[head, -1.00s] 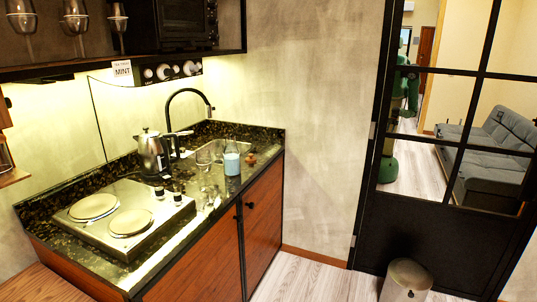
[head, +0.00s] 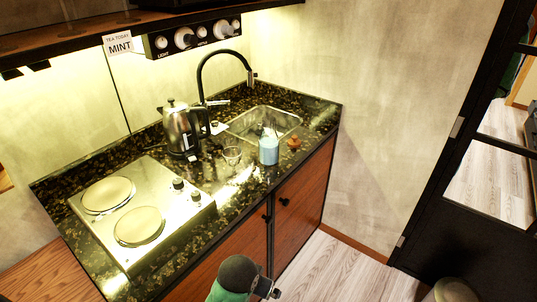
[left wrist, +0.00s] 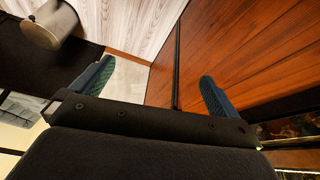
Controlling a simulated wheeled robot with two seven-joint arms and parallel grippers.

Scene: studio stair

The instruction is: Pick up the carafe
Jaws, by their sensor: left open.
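The carafe (head: 268,150) is a clear glass vessel with pale blue liquid. It stands upright on the dark speckled counter (head: 232,196), near its front edge and in front of the sink, in the head view. My left gripper (left wrist: 154,84) is open and empty in the left wrist view, its two dark blue-green fingers wide apart. It faces the wooden cabinet front and the floor; the carafe does not show there. A green part of one of my arms shows at the bottom of the head view, below the counter edge. My right gripper is not in view.
A clear glass (head: 232,156) and a steel kettle (head: 180,130) stand left of the carafe; a small brown object (head: 294,143) sits right of it. The sink (head: 262,123) and black tap (head: 203,75) are behind. A two-plate hob (head: 158,190) fills the left. A shelf overhangs.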

